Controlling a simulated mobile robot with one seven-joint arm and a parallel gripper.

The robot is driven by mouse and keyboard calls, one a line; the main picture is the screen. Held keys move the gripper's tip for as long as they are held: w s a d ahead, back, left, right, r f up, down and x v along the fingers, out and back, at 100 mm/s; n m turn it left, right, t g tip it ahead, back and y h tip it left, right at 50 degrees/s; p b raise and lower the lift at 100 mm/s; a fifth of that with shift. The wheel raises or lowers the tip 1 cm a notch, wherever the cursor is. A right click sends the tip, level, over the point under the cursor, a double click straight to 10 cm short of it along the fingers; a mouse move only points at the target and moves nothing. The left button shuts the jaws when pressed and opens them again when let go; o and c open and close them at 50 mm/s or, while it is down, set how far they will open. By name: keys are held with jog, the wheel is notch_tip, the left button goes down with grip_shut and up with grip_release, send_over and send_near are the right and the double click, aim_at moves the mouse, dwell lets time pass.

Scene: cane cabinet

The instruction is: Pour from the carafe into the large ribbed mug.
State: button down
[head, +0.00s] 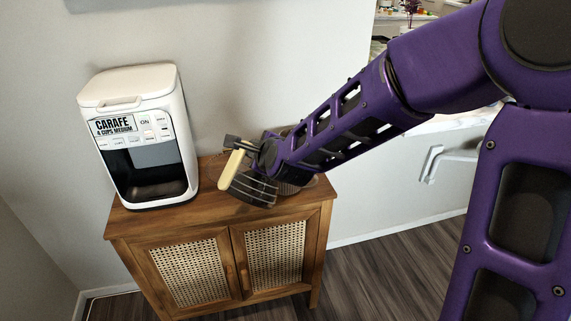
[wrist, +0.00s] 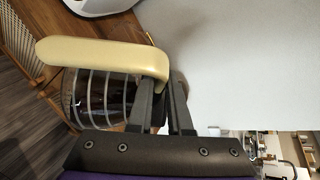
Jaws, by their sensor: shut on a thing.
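The carafe has dark glass, pale bands and a cream handle. In the head view its body (head: 250,190) is above the right part of the cabinet top and looks tilted; its handle is at upper left. In the wrist view the carafe (wrist: 97,98) lies left of the fingers, the handle across its top. My gripper (head: 243,150) is shut on the carafe by the handle; it also shows in the wrist view (wrist: 165,88). The carafe's spout and any stream are not visible.
A white coffee maker (head: 135,130) with an empty dark bay stands at the left of the wooden cabinet (head: 213,210), which has cane doors. The wall is close behind. A white rail (head: 440,160) is on the wall at right. Some cabinet top between coffee maker and carafe is clear.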

jog(key=shift+w+d+r+p, duration=0.15)
jog(key=shift+w+r+p, duration=0.1)
jog(key=shift+r+p, duration=0.2)
jog(key=shift+w+d+f+m+g+p, duration=0.45)
jog(key=shift+w+m+g+p, duration=0.2)
jog(key=shift+p, duration=0.4)
dwell(0.8)
jog(key=shift+w+d+r+m+g+y+p, duration=0.3)
jog(key=shift+w+d+r+m+g+p, duration=0.15)
jog(key=shift+p, duration=0.6)
jog(key=shift+w+d+r+m+g+y+p, duration=0.3)
jog(key=shift+w+p, duration=0.25)
jog(key=shift+p, duration=0.5)
dwell(2.4)
